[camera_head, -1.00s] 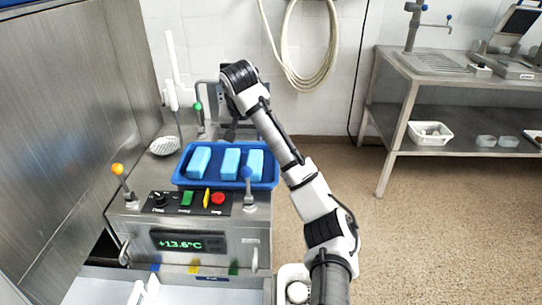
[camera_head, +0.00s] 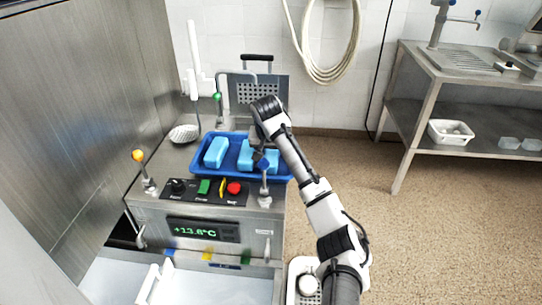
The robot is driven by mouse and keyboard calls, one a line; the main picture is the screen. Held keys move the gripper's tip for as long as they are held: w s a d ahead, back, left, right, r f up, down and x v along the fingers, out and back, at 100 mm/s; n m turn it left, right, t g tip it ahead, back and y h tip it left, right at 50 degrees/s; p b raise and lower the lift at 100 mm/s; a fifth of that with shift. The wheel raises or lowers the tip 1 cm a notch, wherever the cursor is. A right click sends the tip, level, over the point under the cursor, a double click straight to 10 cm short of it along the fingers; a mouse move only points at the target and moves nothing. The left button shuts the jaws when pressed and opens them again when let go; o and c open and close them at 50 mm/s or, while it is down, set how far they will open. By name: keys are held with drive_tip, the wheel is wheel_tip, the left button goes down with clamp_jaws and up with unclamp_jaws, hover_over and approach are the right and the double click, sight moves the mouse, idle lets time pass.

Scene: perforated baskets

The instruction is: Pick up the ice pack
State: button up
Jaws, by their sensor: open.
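Three light-blue ice packs lie in a blue tray (camera_head: 201,172) on top of the steel machine. The left ice pack (camera_head: 216,152) is in full view. The middle ice pack (camera_head: 245,156) and the right ice pack (camera_head: 273,160) are partly hidden by my arm's end. My gripper (camera_head: 258,158) points down over the tray, between the middle and right packs in the picture. It is open, small and dark in this view. I cannot tell whether its fingers touch a pack.
Levers with orange (camera_head: 138,155), green (camera_head: 216,97) and blue (camera_head: 263,163) knobs stand around the tray. A perforated lid (camera_head: 262,92) stands upright behind it. A white perforated basket (camera_head: 303,268) is on the floor. A steel table (camera_head: 430,85) stands at the right, with open floor before it.

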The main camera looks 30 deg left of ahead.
drive_tip(key=shift+x, duration=0.9)
drive_tip(key=shift+r, duration=0.1)
drive_tip(key=shift+c, duration=0.5)
drive_tip(key=c, duration=0.7)
drive_tip(key=shift+c, duration=0.4)
drive_tip(key=shift+r, duration=0.15)
